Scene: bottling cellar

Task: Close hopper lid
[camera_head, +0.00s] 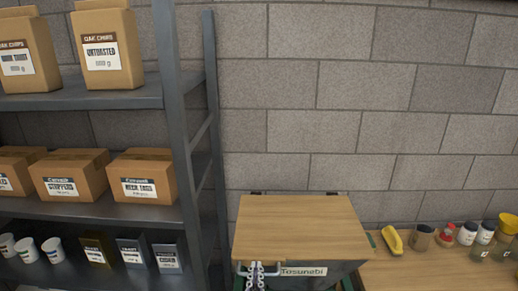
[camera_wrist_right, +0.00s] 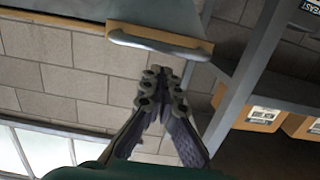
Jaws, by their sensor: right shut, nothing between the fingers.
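The hopper (camera_head: 318,276) stands at the bottom centre of the head view, a dark bin with a "Tosunebi" label on its front. Its wooden lid (camera_head: 300,225) lies flat, or very nearly flat, over the top, with hinges at the wall side. A grey bar handle (camera_head: 243,272) is at the lid's front edge. My right gripper (camera_head: 256,266) is shut and empty by the handle; contact cannot be told there. In the right wrist view, my right gripper (camera_wrist_right: 162,76) is apart from the handle (camera_wrist_right: 158,42). My left gripper is not in view.
A metal shelf (camera_head: 95,100) with bags, boxes and tins stands left of the hopper. A wooden counter (camera_head: 420,275) on the right holds a yellow object (camera_head: 392,240), a cup and several jars. A block wall is behind.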

